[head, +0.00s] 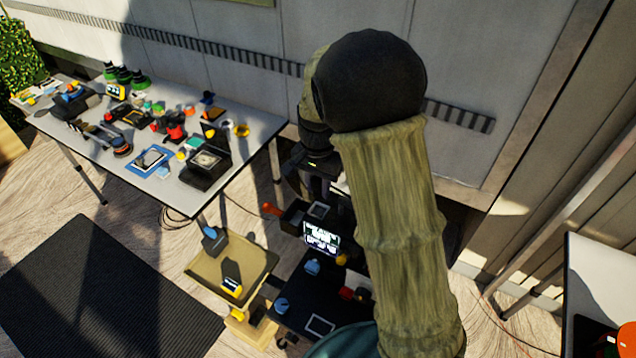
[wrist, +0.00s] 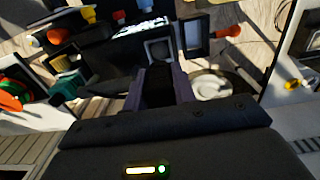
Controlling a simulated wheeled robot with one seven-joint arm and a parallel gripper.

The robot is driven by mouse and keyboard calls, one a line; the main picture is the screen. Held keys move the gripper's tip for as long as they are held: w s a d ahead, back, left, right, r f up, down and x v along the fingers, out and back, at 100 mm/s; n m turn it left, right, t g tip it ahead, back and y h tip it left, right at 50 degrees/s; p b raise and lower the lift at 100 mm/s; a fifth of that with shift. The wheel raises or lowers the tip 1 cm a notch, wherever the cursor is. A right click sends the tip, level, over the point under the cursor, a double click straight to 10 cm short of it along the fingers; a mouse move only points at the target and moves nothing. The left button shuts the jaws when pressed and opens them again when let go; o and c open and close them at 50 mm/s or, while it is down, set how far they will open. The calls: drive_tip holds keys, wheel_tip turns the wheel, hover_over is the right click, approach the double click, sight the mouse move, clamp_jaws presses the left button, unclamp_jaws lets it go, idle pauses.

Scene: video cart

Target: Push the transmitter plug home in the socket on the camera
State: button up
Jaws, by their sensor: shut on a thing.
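My gripper (wrist: 159,92) shows in the wrist view, with its two dark purple fingers on either side of a dark block (wrist: 158,78). It is shut on this block, which looks like the transmitter plug, though its details are lost in shadow. A dark framed part with a grey square face (wrist: 158,48) lies just beyond the fingertips. I cannot make out the camera or its socket for certain, nor whether the plug touches it. In the head view my arm covers much of the cart and the fingers are hard to see.
The black cart top (head: 290,310) carries a lit monitor (head: 321,239) and small coloured items. A tan tray (head: 213,268) stands left of it. A crowded white table (head: 240,125) is at the back left; another table (head: 600,270) is at the right. A dark mat (head: 100,290) lies on open floor.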

sight(319, 213)
drive_tip(key=shift+f+b, duration=2.3)
drive_tip(key=shift+f, duration=0.45)
drive_tip(key=shift+s+r+p, duration=0.1)
drive_tip(key=shift+p, duration=0.6)
drive_tip(key=shift+f+b, duration=0.3)
drive_tip(key=shift+f, duration=0.25)
idle(1.0)
drive_tip(key=shift+s+f, duration=0.1)
drive_tip(key=shift+f, duration=0.1)
idle(0.3)
